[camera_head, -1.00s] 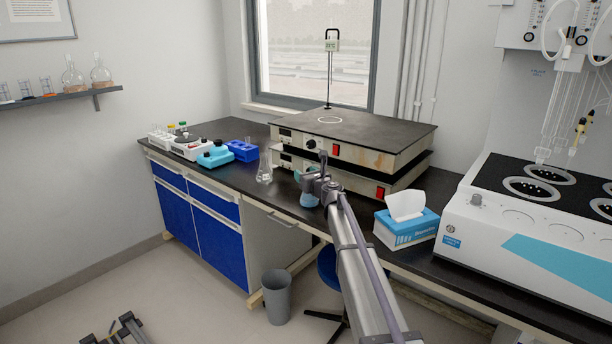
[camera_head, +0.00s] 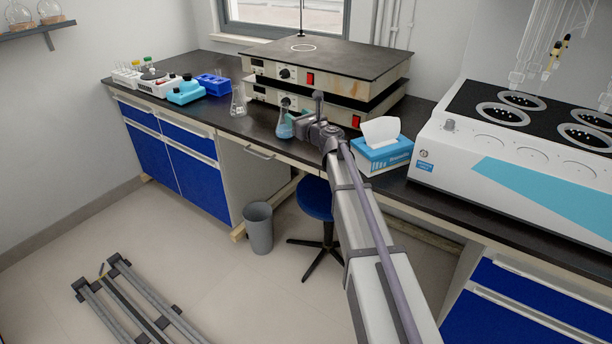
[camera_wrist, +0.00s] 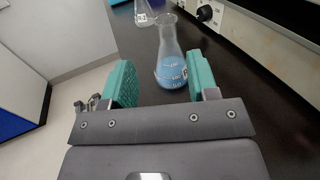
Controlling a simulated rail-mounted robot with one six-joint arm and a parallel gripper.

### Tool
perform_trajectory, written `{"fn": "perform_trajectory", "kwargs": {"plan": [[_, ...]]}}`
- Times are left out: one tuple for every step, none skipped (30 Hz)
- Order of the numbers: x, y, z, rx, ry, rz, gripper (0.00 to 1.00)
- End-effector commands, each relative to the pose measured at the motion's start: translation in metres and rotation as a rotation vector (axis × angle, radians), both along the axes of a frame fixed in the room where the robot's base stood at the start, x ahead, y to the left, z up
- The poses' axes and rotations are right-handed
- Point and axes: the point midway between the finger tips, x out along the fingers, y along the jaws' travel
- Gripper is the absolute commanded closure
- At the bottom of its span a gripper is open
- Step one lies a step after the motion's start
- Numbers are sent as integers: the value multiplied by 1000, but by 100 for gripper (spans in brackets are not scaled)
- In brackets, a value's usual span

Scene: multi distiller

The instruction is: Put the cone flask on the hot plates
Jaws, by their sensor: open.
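A cone flask with blue liquid (camera_head: 285,127) stands upright on the black bench in front of the hot plates (camera_head: 325,62), which are stacked one on the other. In the wrist view the blue-filled flask (camera_wrist: 171,68) stands just ahead, in line with the gap between the two green fingers of my gripper (camera_wrist: 157,82). The fingers are spread and nothing is held. In the head view my gripper (camera_head: 301,123) is low beside the flask, partly hidden by the wrist. A second, clear cone flask (camera_head: 238,102) stands farther left; it also shows in the wrist view (camera_wrist: 143,14).
A tissue box (camera_head: 383,150) stands to the right of my gripper, and a white multi-position unit (camera_head: 480,150) beyond it. Blue racks (camera_head: 212,84) and small devices sit at the left. The top hot plate has a thin stand on it and is otherwise bare.

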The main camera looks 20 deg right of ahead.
Motion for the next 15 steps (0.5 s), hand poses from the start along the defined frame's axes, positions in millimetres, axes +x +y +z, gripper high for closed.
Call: {"fn": "perform_trajectory", "kwargs": {"plan": [[-10, 10, -3, -66, -4, 29, 46], [-21, 20, -7, -144, -9, 65, 46], [-40, 37, -15, -292, -20, 135, 46], [-59, 54, -24, -433, -31, 205, 46], [-82, 70, -36, -598, -46, 293, 46], [-118, 91, -55, -837, -71, 434, 46], [-149, 104, -72, -1022, -92, 557, 46], [-181, 113, -89, -1205, -117, 692, 46], [-223, 119, -112, -1430, -150, 886, 46], [-255, 118, -127, -1576, -174, 1039, 46], [-285, 115, -140, -1704, -198, 1192, 46], [-321, 107, -153, -1835, -226, 1393, 46], [-345, 99, -160, -1908, -242, 1533, 46], [-365, 91, -165, -1960, -255, 1661, 46], [-387, 82, -169, -2004, -269, 1806, 46]]}}
